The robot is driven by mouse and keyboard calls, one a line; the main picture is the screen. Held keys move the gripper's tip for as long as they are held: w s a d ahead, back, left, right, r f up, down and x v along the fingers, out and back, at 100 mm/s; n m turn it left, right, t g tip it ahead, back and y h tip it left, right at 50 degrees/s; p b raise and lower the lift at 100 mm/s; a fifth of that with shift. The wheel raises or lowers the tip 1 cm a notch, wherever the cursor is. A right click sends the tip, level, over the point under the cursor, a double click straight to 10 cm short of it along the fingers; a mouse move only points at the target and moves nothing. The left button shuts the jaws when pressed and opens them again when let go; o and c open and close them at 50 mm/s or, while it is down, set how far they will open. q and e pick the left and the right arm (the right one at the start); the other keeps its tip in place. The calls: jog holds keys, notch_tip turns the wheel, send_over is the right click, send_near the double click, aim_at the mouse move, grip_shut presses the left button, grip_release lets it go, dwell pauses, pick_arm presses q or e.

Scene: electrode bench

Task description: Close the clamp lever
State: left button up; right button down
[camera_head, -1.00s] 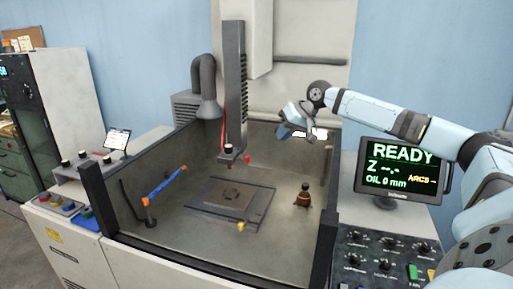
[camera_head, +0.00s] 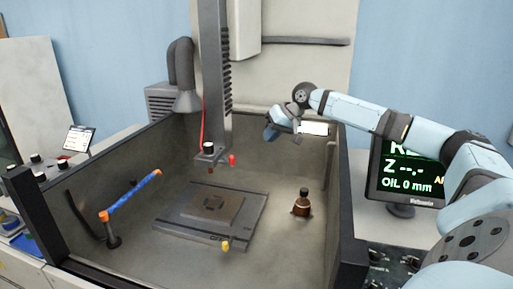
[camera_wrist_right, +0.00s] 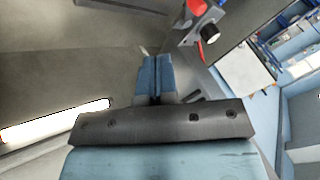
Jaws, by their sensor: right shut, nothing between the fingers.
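The electrode head (camera_head: 211,153) hangs on a dark column over the tank. A short lever with a red tip (camera_head: 231,160), which looks like the clamp lever, sticks out at its right side. My right gripper (camera_head: 270,134) is shut and empty, to the right of the head and apart from it. In the right wrist view, the shut blue fingers (camera_wrist_right: 157,68) point toward the head and its red-tipped lever (camera_wrist_right: 210,33), with a gap between them. My left gripper is not in view.
Below the head is a plate with a dark block (camera_head: 215,207) and a yellow-knobbed part (camera_head: 225,246). A monitor (camera_head: 402,172) stands at right.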

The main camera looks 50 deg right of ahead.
jog(key=w+a+f+p, duration=0.1)
jog(key=w+a+f, duration=0.5)
jog(key=f, duration=0.1)
jog(key=shift+w+p, duration=0.3)
jog(key=shift+w, duration=0.05)
